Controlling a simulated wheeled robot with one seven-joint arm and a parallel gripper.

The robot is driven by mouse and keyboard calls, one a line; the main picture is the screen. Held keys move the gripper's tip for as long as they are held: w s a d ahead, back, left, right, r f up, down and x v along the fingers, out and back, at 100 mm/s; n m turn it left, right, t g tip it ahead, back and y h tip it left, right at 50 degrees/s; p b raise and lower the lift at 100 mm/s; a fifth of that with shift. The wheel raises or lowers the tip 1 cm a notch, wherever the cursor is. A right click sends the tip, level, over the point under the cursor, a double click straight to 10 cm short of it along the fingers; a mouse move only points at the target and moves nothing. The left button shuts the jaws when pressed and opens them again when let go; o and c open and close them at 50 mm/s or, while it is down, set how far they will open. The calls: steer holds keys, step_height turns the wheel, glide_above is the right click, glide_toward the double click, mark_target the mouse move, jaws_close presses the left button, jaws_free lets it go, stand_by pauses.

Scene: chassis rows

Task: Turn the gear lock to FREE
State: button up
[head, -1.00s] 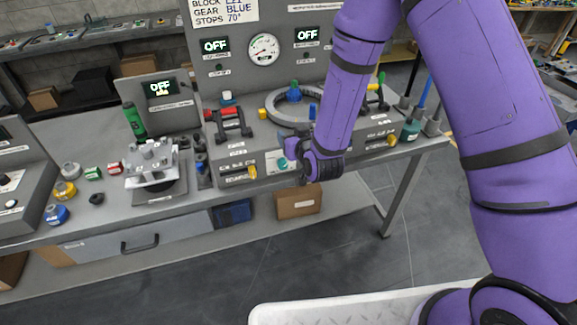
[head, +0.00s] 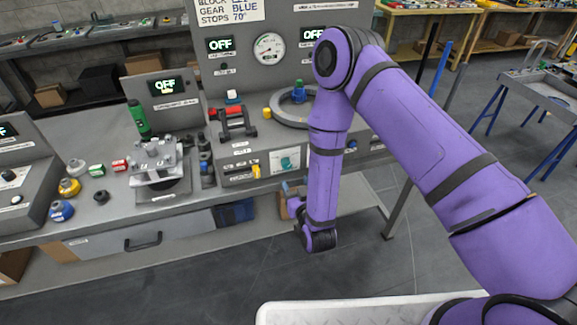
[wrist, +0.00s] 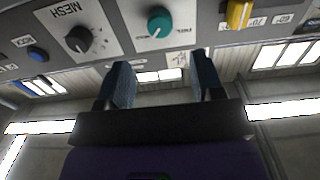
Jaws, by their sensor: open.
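In the wrist view, a black rotary knob (wrist: 78,39) sits on a pale plate marked MESH, which fits the gear lock; I cannot read FREE. Beside it is a teal knob (wrist: 160,22) on a white plate. The teal knob also shows in the head view (head: 286,162) on the console front, while the black knob is hidden behind my arm there. My gripper (wrist: 161,73) is open and empty, its two fingers apart below the knobs in the picture, touching neither. In the head view it is mostly hidden by my wrist, low in front of the bench.
A yellow handle (wrist: 238,14) and a blue button (wrist: 37,54) flank the knobs. Above the front panel are a red-handled clamp (head: 234,118) and a grey ring (head: 283,115). A metal fixture (head: 157,165) stands left. The floor before the bench is clear.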

mark_target(288, 165)
steer(key=x, duration=0.8)
steer(key=shift+w+a, duration=0.1)
steer(key=shift+w, duration=0.2)
steer(key=c, duration=0.9)
